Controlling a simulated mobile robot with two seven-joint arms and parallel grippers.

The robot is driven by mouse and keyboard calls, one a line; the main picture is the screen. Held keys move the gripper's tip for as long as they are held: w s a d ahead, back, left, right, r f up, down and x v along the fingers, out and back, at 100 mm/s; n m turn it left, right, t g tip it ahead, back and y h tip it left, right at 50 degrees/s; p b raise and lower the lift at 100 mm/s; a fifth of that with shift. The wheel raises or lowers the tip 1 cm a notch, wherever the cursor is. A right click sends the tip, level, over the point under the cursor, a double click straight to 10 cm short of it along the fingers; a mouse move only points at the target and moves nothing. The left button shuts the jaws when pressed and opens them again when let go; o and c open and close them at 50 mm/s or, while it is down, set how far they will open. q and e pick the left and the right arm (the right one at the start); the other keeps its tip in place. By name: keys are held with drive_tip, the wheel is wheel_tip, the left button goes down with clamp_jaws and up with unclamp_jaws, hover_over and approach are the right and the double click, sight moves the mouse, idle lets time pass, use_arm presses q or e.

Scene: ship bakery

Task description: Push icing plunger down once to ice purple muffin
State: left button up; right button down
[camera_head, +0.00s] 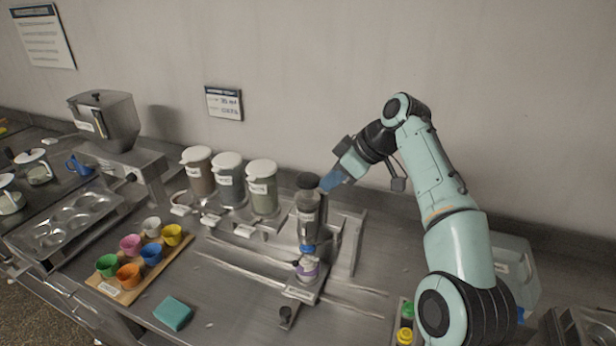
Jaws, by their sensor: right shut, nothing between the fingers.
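The icing dispenser (307,222) stands upright on the metal counter, with its dark plunger cap (309,181) on top. The purple muffin (307,269) sits under the dispenser's blue nozzle (307,248), on a small metal carriage. It looks purple with a pale band, too small to tell whether icing is on it. My right gripper (328,184) is shut and empty, with its blue fingertips just right of the plunger cap, at about its height. I cannot tell whether they touch it. My left gripper is not in view.
Three white-lidded canisters (262,190) stand left of the dispenser. A wooden board (127,292) holds several coloured cups at the front left. A teal sponge (172,313) lies in front. Metal rails (350,306) run across the counter. Small bottles (405,325) stand beside my right arm.

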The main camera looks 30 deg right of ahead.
drive_tip(key=shift+r, duration=0.1)
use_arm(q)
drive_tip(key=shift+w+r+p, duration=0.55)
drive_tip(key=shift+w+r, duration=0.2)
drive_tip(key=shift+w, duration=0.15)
use_arm(e)
drive_tip(key=v, duration=0.7)
drive_tip(key=shift+s, duration=0.25)
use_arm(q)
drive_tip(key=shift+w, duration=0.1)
use_arm(e)
drive_tip(key=shift+w+d+r, duration=0.1)
drive_tip(key=shift+w, duration=0.05)
